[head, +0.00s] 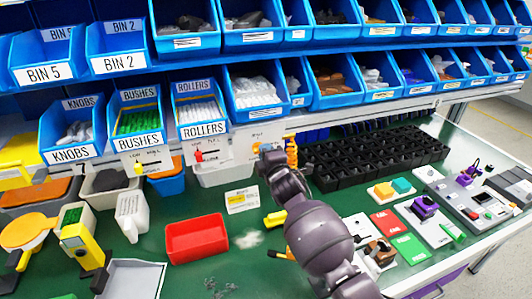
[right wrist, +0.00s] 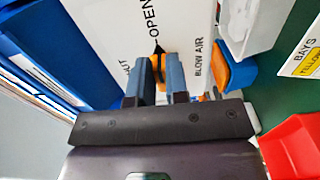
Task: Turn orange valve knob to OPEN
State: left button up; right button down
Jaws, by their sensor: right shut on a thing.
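The orange valve knob (right wrist: 160,69) shows between my right gripper's fingers in the right wrist view, with a dark part at its far side. It sits on a white panel (right wrist: 112,25) lettered OPEN and BLOW AIR, with another label partly hidden. A line runs from the OPEN lettering towards the knob. My right gripper (right wrist: 159,82) has its two blue-grey fingers shut on the knob. In the head view the right gripper (head: 272,152) is at the panel below the blue bins, and my own gripper mostly hides the knob. My left gripper is not in view.
Other panels left of the gripper carry a red knob (head: 199,156) and a yellow knob (head: 138,168). An orange coil (head: 291,152) hangs just right of the gripper. Blue bins (head: 203,130) overhang the bench. A red tray (head: 196,238) and black crate (head: 365,160) stand nearby.

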jog(key=c, duration=1.1)
grip_release()
jog(key=shift+s, duration=0.1)
jog(key=v, duration=1)
jog(key=shift+s+d, duration=0.1)
jog(key=shift+s, duration=0.2)
